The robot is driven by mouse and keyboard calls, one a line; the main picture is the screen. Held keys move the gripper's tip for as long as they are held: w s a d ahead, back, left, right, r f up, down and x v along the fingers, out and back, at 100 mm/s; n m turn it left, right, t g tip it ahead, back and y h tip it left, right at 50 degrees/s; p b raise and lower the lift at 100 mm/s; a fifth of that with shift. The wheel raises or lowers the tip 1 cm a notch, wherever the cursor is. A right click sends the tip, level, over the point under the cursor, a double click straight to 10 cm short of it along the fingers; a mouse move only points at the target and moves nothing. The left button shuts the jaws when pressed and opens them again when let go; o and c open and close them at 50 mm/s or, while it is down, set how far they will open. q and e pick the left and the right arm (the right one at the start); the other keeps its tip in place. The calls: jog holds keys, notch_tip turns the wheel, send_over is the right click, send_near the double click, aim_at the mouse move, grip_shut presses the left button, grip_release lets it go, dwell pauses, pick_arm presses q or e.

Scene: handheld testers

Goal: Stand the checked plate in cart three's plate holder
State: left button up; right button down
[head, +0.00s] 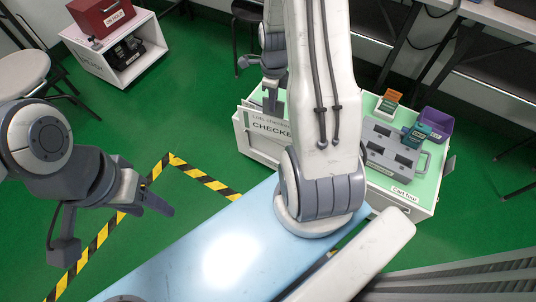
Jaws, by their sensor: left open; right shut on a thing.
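My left gripper (112,228) is open and empty over the green floor at the left. My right arm stands upright in the middle and hides much of what is behind it. My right gripper (258,82) shows partly behind that arm, by the white box marked CHECKED. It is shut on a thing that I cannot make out. I see no checked plate, no plate holder and no cart labelled three. The cart labelled Cart four (392,192) stands right of the arm, with a light green top.
A white cart (118,62) with a red box (100,16) stands top left, near a stool (22,72). Striped tape (205,178) marks open floor.

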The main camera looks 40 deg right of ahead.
aim_at(273, 120)
jog(key=shift+d+f+m, duration=0.15)
jog(key=shift+d+m, duration=0.1)
jog(key=shift+m, duration=0.45)
pick_arm(q)
notch_tip(273, 120, down, 8)
jog(key=w+b, duration=0.1)
jog(key=b, duration=0.6)
jog(key=shift+b, duration=0.4)
pick_arm(e)
notch_tip(273, 120, down, 18)
jog(key=shift+d+m, duration=0.15)
jog(key=shift+m, duration=0.15)
jog(key=shift+f, duration=0.15)
jog(key=c, duration=1)
grip_release()
jog(key=shift+o, duration=0.2)
pick_arm(q)
notch_tip(273, 120, up, 6)
jog(key=p, duration=0.5)
jog(key=shift+f, duration=0.2)
pick_arm(e)
notch_tip(273, 120, up, 12)
jog(key=shift+r, duration=0.2)
